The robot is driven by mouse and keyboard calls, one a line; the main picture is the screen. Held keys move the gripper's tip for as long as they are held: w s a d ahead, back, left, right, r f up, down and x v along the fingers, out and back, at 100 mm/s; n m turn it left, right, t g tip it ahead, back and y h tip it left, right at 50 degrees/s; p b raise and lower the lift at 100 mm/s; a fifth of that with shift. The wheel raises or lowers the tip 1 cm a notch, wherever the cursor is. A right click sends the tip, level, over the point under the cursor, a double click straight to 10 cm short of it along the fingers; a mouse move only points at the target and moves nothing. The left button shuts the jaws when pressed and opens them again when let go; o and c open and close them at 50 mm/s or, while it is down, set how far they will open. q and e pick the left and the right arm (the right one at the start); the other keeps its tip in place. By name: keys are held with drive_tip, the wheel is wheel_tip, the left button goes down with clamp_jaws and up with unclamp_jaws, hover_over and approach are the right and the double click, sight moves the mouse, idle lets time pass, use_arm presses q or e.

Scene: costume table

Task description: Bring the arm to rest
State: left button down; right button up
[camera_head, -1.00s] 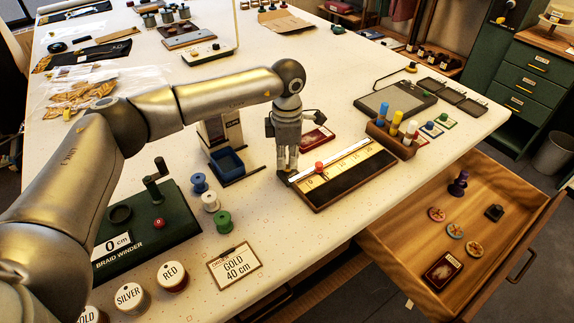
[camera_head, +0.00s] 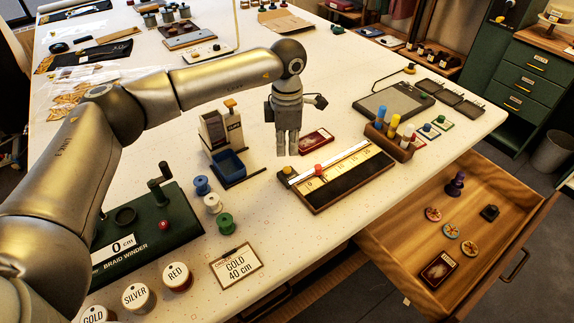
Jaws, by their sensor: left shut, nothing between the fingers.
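My left arm comes in from the left and reaches over the table (camera_head: 300,225). My left gripper (camera_head: 287,152) points down and is shut with nothing in it. It hangs above the table behind the left end of the ruler board (camera_head: 345,180), apart from it. A dark red card (camera_head: 316,142) lies just right of the gripper. My right gripper does not show.
The braid winder (camera_head: 150,235) stands below my forearm, with thread spools (camera_head: 213,204) beside it. A dispenser with a blue tray (camera_head: 229,164) stands left of the gripper. A block with coloured pegs (camera_head: 390,141) stands at right. An open drawer (camera_head: 400,245) juts out at lower right.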

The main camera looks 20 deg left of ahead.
use_arm(q)
drive_tip(key=shift+r+p, duration=0.3)
drive_tip(key=shift+r, duration=0.55)
